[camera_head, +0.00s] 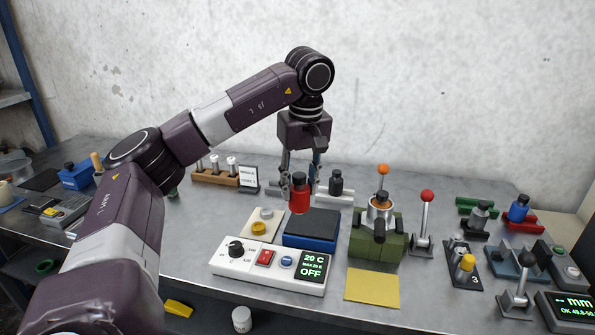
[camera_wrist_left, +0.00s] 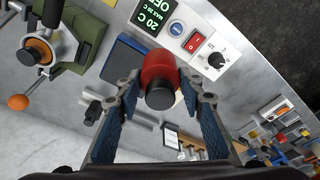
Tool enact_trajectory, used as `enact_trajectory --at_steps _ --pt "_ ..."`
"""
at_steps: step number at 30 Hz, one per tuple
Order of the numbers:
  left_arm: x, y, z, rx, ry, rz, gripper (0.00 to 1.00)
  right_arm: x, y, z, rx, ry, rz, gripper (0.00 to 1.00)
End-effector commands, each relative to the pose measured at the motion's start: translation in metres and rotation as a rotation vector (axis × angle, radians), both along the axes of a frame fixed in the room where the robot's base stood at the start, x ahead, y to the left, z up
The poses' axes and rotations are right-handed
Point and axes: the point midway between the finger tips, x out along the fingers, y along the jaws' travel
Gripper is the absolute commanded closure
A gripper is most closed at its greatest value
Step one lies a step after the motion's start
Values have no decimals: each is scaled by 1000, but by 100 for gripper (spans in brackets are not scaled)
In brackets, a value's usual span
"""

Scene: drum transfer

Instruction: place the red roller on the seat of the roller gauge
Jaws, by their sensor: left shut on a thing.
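The red roller (camera_head: 299,196) is upright with a black top in my left gripper (camera_head: 300,183). The left wrist view shows the red roller (camera_wrist_left: 158,72) between the two blue-padded fingers of the left gripper (camera_wrist_left: 160,92), which is shut on it. The roller hangs near the left end of a blue block with a dark top (camera_head: 312,226); I cannot tell whether they touch. At the far right, a display reading mm (camera_head: 570,308) is cut off by the picture edge. A blue-grey stand (camera_head: 510,262) beside it looks like the roller gauge's seat. My right gripper is not in view.
A white control box (camera_head: 270,268) reading 20 C OFF stands in front of the blue block. A green fixture (camera_head: 377,240) with an orange-knobbed lever, a red-knobbed lever (camera_head: 425,215) and several small rollers on holders stand between the roller and the gauge. A yellow sheet (camera_head: 372,288) lies flat in front.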

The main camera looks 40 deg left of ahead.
Motion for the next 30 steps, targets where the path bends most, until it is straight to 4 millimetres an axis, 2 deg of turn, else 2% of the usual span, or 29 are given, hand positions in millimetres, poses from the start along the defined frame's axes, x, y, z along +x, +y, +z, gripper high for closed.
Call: enact_trajectory --at_steps 5,8,11,18,24,30 --pt "-18 -21 -26 1 1 -103 100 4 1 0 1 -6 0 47" --pt "-35 -41 -50 0 4 -196 100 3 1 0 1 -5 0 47" --pt "-58 -70 -85 -2 7 -331 100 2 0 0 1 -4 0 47" --pt "-122 -154 -181 -11 6 -721 100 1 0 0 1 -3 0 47" --pt "-158 -202 -236 -11 1 -947 100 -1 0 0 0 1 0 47" --pt "-182 -235 -275 -10 -1 -1102 100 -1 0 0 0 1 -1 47"
